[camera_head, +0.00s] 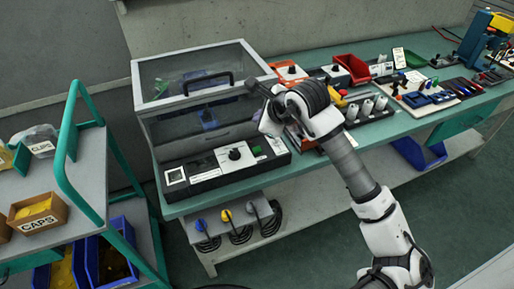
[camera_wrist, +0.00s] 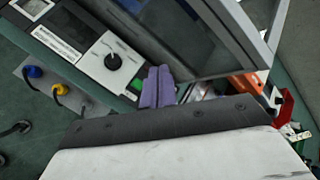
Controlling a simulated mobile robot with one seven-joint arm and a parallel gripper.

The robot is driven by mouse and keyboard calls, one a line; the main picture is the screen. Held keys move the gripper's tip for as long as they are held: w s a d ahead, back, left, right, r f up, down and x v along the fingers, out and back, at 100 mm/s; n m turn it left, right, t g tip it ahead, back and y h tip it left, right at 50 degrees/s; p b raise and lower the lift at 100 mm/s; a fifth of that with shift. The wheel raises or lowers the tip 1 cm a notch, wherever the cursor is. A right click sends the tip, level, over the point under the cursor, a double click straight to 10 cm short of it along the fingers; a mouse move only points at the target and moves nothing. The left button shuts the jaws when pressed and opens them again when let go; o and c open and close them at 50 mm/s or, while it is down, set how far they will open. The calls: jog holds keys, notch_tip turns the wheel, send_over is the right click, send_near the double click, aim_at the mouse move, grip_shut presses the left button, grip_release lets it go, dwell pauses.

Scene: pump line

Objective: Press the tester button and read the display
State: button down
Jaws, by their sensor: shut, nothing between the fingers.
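The tester is a bench unit with a clear-lidded case (camera_head: 190,75) and a dark front panel. The panel carries a small framed display (camera_head: 175,176) at its left, a black knob (camera_head: 235,153) on a white plate, and a green button (camera_head: 257,150) to the right. The display's reading is too small to make out. In the wrist view the knob (camera_wrist: 112,62) is clear, and a bit of green (camera_wrist: 136,85) shows beside my fingers. My gripper (camera_wrist: 158,72) is shut and empty, its purple fingers together. In the head view it is by the case's right side.
A shelf cart with a CAPS box (camera_head: 38,215) stands at left. A red bin (camera_head: 352,68) and tools crowd the bench at right. Open floor lies in front.

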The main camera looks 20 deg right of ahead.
notch_tip(320, 180, down, 7)
jog(key=shift+f+b, duration=0.1)
jog(key=shift+b, duration=0.95)
jog(key=shift+f+b, duration=0.65)
jog(key=shift+b, duration=0.35)
jog(key=shift+f+b, duration=0.85)
jog(key=shift+b, duration=0.95)
dwell(0.9)
jog(key=shift+r, duration=0.1)
dwell(0.3)
jog(key=shift+r, duration=0.75)
jog(key=shift+r+p, duration=0.6)
jog(key=shift+r, duration=1.95)
